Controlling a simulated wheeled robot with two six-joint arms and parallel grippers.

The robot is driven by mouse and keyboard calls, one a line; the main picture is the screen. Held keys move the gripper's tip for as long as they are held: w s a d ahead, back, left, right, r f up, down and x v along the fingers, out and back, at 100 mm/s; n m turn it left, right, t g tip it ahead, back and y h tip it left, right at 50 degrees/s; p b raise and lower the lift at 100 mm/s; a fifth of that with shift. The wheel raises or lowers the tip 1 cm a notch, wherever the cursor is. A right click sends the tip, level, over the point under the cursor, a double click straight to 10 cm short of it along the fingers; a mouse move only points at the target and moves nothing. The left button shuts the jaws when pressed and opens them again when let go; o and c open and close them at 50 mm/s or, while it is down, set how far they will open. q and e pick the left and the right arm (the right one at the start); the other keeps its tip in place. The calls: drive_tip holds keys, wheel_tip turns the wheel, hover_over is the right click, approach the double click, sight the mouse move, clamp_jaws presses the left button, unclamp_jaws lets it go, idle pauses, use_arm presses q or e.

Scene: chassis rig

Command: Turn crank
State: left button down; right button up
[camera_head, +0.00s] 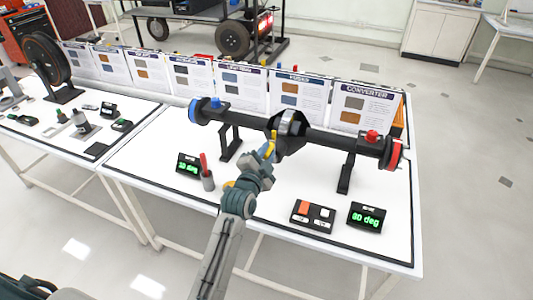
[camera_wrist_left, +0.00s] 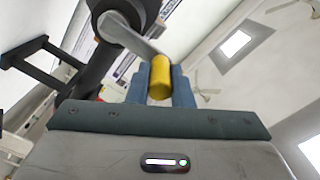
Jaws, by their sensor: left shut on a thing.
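The crank is on the front of the axle's round centre housing (camera_head: 289,126). In the left wrist view it is a grey crank arm (camera_wrist_left: 127,36) with a yellow handle (camera_wrist_left: 159,80) at its end. The yellow handle also shows in the head view (camera_head: 274,136), just below and left of the housing. My left gripper (camera_head: 269,152) reaches up from below and is shut on the yellow handle. In the left wrist view its blue fingers (camera_wrist_left: 160,86) stand on both sides of the handle. My right gripper is not in view.
A dark axle (camera_head: 335,137) with blue and red ends rests on stands above the white table (camera_head: 135,162). A display (camera_head: 366,217) reads 80 deg, and another display (camera_head: 189,165) stands left. A button box (camera_head: 312,215) and a red-handled tool (camera_head: 206,172) are nearby. Posters (camera_head: 300,95) line the back.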

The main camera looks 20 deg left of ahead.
use_arm(q)
drive_tip(key=c, duration=1.3)
unclamp_jaws()
drive_tip(key=shift+s+f, duration=0.1)
drive_tip(key=shift+s, duration=0.15)
drive_tip(key=s+b, duration=0.3)
drive_tip(key=s, duration=0.7)
drive_tip(key=shift+a, duration=0.15)
drive_tip(key=shift+s, duration=0.1)
